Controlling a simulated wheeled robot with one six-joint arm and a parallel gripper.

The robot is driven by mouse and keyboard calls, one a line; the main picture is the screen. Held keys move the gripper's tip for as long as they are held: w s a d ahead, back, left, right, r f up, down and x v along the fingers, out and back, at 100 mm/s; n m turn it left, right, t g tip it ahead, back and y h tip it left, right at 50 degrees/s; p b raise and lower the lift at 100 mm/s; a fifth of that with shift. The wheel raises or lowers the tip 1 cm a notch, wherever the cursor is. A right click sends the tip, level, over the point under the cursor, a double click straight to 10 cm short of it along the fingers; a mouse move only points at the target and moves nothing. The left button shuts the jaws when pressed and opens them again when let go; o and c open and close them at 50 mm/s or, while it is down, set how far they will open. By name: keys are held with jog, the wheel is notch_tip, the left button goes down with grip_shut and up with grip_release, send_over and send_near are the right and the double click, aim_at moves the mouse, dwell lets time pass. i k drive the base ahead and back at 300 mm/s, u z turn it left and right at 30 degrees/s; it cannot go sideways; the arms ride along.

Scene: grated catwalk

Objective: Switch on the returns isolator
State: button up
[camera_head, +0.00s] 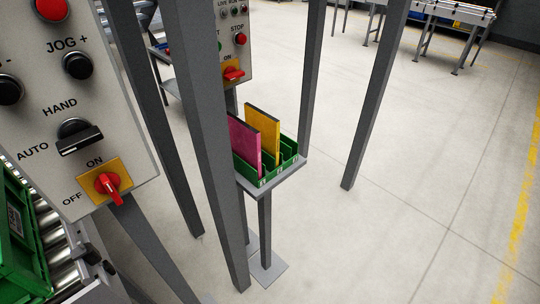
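Two red rotary isolator handles on yellow plates are in view. The near isolator (107,186) is low on the big grey panel at left; its handle slants roughly in line with the ON mark above it, and OFF is printed at lower left. The far isolator (232,74) is low on a smaller panel behind the posts; its handle appears to lie crosswise, with ON printed above it. A post hides that panel's left side. No name reading "returns" is legible, so I cannot tell which isolator is meant. My gripper is not in view.
Grey posts (206,150) stand between the view and the far panel (233,40). A small shelf (283,181) holds a green rack with pink and yellow boards. A roller conveyor with a green crate (22,235) is at left. Floor at right is clear.

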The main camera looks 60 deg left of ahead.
aim_at(231, 73)
jog(key=i, duration=1.3)
jog(key=u, duration=3)
